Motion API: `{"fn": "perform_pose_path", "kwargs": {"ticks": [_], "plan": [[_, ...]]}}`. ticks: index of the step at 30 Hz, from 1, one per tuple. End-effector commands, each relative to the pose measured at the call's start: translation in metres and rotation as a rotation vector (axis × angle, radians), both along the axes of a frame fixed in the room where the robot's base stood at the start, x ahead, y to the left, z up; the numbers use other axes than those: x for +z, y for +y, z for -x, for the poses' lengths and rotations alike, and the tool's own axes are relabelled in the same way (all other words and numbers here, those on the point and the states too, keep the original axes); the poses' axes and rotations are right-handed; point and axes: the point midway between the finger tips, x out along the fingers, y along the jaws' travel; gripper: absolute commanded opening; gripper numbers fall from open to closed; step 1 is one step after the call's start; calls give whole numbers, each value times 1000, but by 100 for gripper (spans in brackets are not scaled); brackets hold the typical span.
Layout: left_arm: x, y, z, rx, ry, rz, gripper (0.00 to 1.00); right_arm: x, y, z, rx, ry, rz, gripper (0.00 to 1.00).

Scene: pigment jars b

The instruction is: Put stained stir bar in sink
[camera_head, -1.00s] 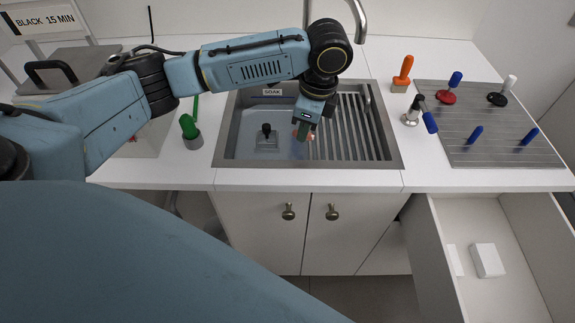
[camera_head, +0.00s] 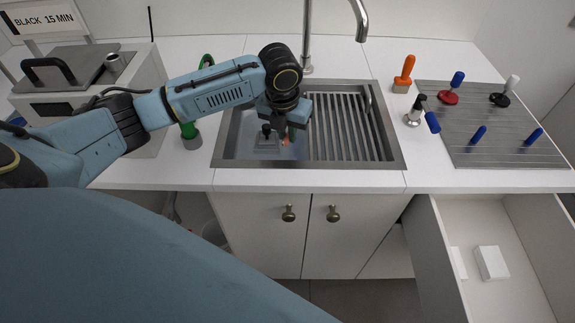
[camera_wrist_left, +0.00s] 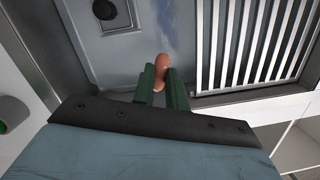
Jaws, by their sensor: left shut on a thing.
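The sink (camera_head: 310,164) is set into the white counter, with a basin on its left and a ribbed drainer on its right. My left gripper (camera_head: 284,138) is low over the basin. It is shut on a small orange-brown piece, the stir bar (camera_wrist_left: 160,70), which shows between the green fingers (camera_wrist_left: 161,88) in the wrist view. The bar's far end sticks out past the fingertips, above the basin floor. I cannot tell whether it touches the floor. Most of the bar's near part is hidden between the fingers. My right gripper is not in view.
A black-knobbed drain plug (camera_head: 266,131) sits in the basin, left of the gripper. A tap (camera_head: 361,18) arches behind the sink. A grey ribbed mat (camera_head: 500,135) with several coloured-handled tools lies right. A green-handled item (camera_head: 190,133) stands left. A drawer (camera_head: 480,220) is open.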

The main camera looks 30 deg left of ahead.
Motion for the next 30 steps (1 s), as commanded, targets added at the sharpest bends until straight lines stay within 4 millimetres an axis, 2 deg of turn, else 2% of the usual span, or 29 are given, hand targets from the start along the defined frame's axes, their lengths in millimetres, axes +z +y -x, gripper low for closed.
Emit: {"fn": "perform_pose_path", "kwargs": {"ticks": [9,16,21,24,30], "plan": [[-53,1,1,-24,5,-1,0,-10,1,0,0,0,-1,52],[-71,1,1,-24,3,0,0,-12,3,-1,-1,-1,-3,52],[-96,0,1,-23,4,0,0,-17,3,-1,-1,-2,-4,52],[-102,1,1,-24,2,0,0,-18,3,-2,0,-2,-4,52],[-101,1,0,-24,1,-2,0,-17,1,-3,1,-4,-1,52]]}}
